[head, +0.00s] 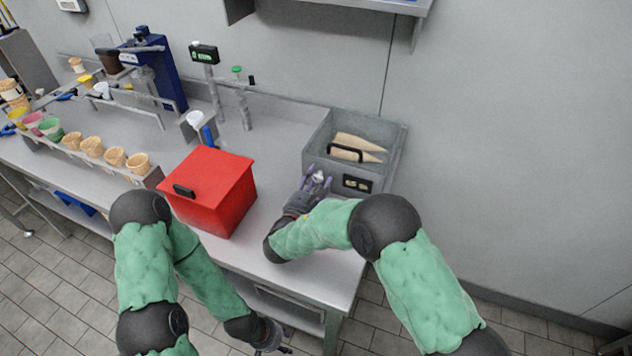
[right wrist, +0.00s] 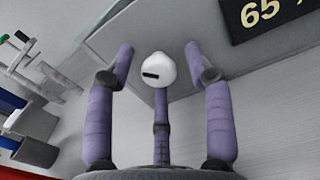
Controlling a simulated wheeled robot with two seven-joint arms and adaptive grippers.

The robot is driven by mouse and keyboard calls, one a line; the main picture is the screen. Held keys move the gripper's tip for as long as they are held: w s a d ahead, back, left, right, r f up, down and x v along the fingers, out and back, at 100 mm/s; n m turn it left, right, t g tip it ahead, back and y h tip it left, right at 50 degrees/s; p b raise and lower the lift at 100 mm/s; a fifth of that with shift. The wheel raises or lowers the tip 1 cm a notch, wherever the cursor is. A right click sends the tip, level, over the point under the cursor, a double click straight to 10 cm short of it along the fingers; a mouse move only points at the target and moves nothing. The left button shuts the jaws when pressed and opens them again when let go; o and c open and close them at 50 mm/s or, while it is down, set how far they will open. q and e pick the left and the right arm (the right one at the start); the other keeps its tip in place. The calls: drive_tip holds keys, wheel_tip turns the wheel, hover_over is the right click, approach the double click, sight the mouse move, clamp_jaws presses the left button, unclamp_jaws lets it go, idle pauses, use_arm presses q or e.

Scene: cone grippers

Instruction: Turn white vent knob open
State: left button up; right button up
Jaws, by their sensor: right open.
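The white vent knob (right wrist: 158,68) is round with a short dark mark, on the front of a grey metal box (head: 318,155). In the right wrist view the mark lies nearly level. My right gripper (head: 317,181) is open at the box front, left of its display (head: 357,184). Its purple fingers stand on either side of the knob, with a third finger below it; I cannot tell whether any touches. In the head view the fingers largely cover the knob. My left gripper (head: 276,343) hangs low by the bench's front edge, too small to read its fingers.
The box holds cones (head: 358,143) and has a black handle; its display reads about 65 %. A red box (head: 210,190) stands left of my right gripper. Cups in a rack (head: 95,165), a blue machine (head: 155,75) and taps (head: 240,95) stand farther left and behind.

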clamp_jaws()
drive_tip(key=n+p, duration=0.3)
drive_tip(key=n, duration=0.1)
drive_tip(key=shift+s, duration=0.1)
drive_tip(key=n+p, duration=0.2)
drive_tip(key=n, duration=0.1)
drive_tip(key=shift+f+n, duration=0.1)
drive_tip(key=shift+n, duration=0.2)
drive_tip(key=shift+n+p, duration=0.55)
drive_tip(key=shift+n, duration=0.35)
drive_tip(key=shift+d+f, duration=0.1)
drive_tip(key=shift+f, duration=0.05)
